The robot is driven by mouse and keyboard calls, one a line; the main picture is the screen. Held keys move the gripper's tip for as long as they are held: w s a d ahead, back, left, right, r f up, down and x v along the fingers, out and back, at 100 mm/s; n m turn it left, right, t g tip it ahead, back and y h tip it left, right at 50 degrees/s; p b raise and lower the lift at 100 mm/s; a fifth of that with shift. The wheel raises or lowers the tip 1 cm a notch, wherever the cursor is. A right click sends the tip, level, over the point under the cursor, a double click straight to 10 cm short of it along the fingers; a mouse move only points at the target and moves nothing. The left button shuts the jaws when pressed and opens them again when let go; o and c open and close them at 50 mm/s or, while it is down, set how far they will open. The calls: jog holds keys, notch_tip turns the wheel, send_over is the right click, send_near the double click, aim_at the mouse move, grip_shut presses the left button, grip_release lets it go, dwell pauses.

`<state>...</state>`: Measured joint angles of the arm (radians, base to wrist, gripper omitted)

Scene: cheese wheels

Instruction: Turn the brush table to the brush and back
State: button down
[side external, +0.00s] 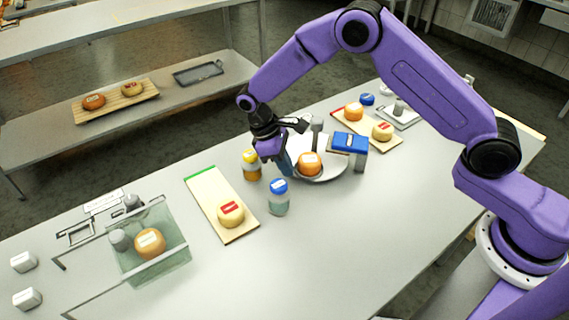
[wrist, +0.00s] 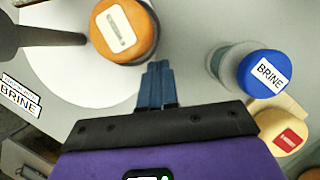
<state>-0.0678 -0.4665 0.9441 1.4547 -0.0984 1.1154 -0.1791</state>
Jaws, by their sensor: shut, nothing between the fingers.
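The brush table is a round white turntable (side external: 326,175), also at the upper left of the wrist view (wrist: 65,80). An orange cheese wheel with a white label (side external: 309,165) sits near its rim, also in the wrist view (wrist: 125,30). A grey upright peg (side external: 317,126) stands on the far side; its dark shape shows in the wrist view (wrist: 40,37). The brush, a blue block on a grey post (side external: 350,142), stands at the right edge. My gripper (side external: 287,164) is shut and empty, pointing down beside the disc's rim, close to the cheese (wrist: 158,70). I cannot tell if it touches.
A blue-lidded brine jar (side external: 278,197) and a yellow jar (side external: 251,166) stand close to my gripper. A board with a red-labelled cheese (side external: 231,213) lies left; a clear brine tank (side external: 165,265) is further left.

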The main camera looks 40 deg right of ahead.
aim_at(316, 182)
jog(key=shift+s+n, duration=0.4)
jog(key=shift+s+d+n+t+h, duration=0.3)
jog(key=shift+s+n+t, duration=0.1)
jog(key=shift+s+n, duration=0.5)
jog(key=shift+s+d+n+t+h, duration=0.2)
jog(key=shift+s+d+n, duration=0.1)
jog(key=shift+s+n, duration=0.25)
jog(key=shift+s+d+n+t+h, duration=0.1)
jog(key=shift+s+d+n+t, duration=0.2)
jog(key=shift+n, duration=0.35)
jog(key=shift+s+d+n+t, duration=0.4)
jog(key=shift+s+d+n, duration=0.35)
jog(key=shift+s+n, duration=0.35)
jog(key=shift+s+d+n+t, duration=0.2)
jog(key=shift+s+d+n, duration=0.1)
jog(key=shift+d+n, duration=0.25)
jog(key=shift+s+d+n+t, duration=0.25)
jog(key=shift+d+n, duration=0.1)
jog(key=shift+n, duration=0.4)
jog(key=shift+s+d+n+t, duration=0.25)
jog(key=shift+s+d+n, duration=0.05)
jog(key=shift+d+n, duration=0.4)
jog(key=shift+s+d+n+t, duration=0.25)
jog(key=shift+d+n, duration=0.3)
jog(key=shift+n, duration=0.15)
jog(key=shift+s+d, duration=0.2)
jog(key=shift+d, duration=2)
